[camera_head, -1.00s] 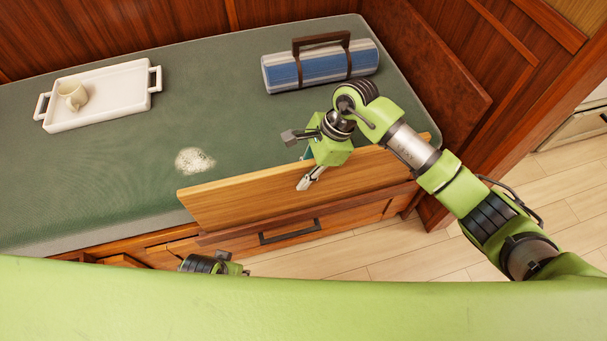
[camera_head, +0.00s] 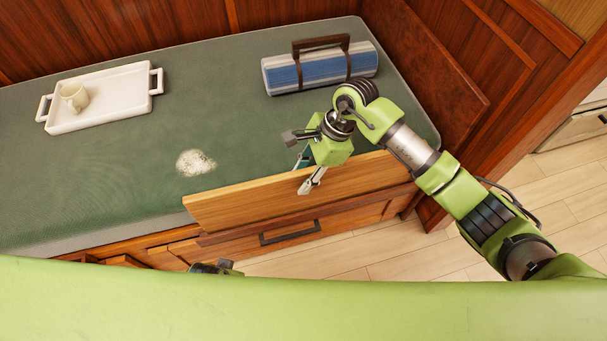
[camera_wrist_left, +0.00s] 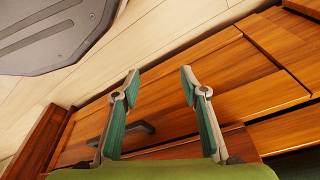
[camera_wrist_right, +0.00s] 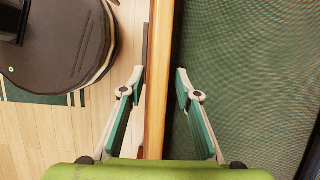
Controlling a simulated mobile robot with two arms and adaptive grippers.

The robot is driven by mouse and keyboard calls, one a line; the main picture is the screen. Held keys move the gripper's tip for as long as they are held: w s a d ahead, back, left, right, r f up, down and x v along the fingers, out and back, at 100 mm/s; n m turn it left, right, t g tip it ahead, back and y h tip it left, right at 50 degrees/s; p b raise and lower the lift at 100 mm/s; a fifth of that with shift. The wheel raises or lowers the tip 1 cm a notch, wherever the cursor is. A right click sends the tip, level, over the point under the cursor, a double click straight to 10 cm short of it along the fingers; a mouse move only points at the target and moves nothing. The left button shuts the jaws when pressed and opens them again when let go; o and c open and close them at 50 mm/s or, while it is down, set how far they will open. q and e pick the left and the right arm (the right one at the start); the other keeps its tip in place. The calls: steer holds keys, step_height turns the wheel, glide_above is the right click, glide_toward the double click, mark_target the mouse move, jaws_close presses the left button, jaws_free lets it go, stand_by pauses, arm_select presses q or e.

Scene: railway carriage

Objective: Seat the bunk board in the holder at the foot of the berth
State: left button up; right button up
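The bunk board (camera_head: 250,201) is a long plank standing on its edge along the front of the berth (camera_head: 110,185). My right gripper (camera_head: 311,182) is over its top edge, with one finger on each side. In the right wrist view the board (camera_wrist_right: 158,90) runs between the fingertips (camera_wrist_right: 160,85), which look slightly parted from it. The holder is hard to make out; the board's right end is partly behind my right arm. My left gripper shows open and empty in the left wrist view (camera_wrist_left: 160,85), low before the berth's drawer front.
A white tray (camera_head: 120,107) with a cup (camera_head: 73,97) and a strapped blue-and-white roll (camera_head: 322,68) lie on the berth. A pale patch (camera_head: 195,162) marks the green cover. A drawer handle (camera_head: 290,232) sits below the board. The floor (camera_head: 370,255) in front is clear.

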steer(key=v, duration=1.2)
steer(key=shift+r+p, duration=0.15)
steer(key=shift+p, duration=0.2)
arm_select(q)
steer(key=f, duration=0.1)
steer(key=s+f, duration=0.1)
steer(key=f, duration=0.1)
steer(key=shift+s+f, duration=0.1)
steer(key=shift+s, duration=0.25)
